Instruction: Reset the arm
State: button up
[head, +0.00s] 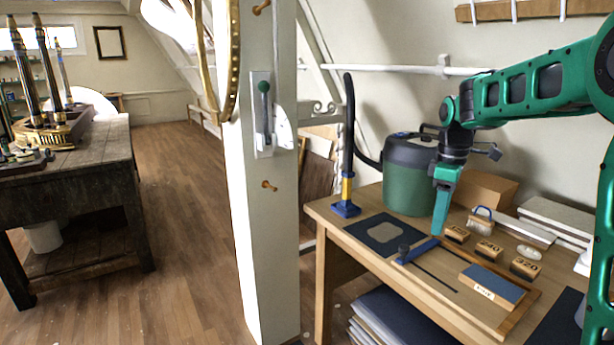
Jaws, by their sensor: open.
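My green arm reaches in from the right edge in the head view, bent at a dark wrist. My gripper (440,228) points down over the right-hand wooden bench (325,212). Its fingertips are just above the area of a blue bar with a dark knob (415,250). I see no object held between the fingers. From this side I cannot tell whether the tips touch anything below.
A green canister (408,180) with a dark lid stands close behind the gripper. A hose on a blue foot (346,208) stands upright to the left. Small labelled blocks (488,250) and a blue-topped block (492,285) lie right. A white post (262,220) stands left.

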jog(key=s+d+f+m, duration=0.1)
jog(key=s+d+m, duration=0.3)
jog(key=s, duration=0.6)
jog(key=s+d+m, duration=0.2)
jog(key=s+m, duration=0.3)
jog(key=s, duration=0.5)
jog(key=s+f+m, duration=0.3)
jog(key=s+m, duration=0.1)
jog(key=s, duration=0.4)
jog(key=s+f+m, duration=0.3)
jog(key=s+m, duration=0.1)
jog(key=s, duration=0.4)
jog(key=shift+d+f, duration=0.15)
jog(key=shift+f, duration=0.05)
jog(key=shift+w+f, duration=0.25)
jog(key=shift+w, duration=0.4)
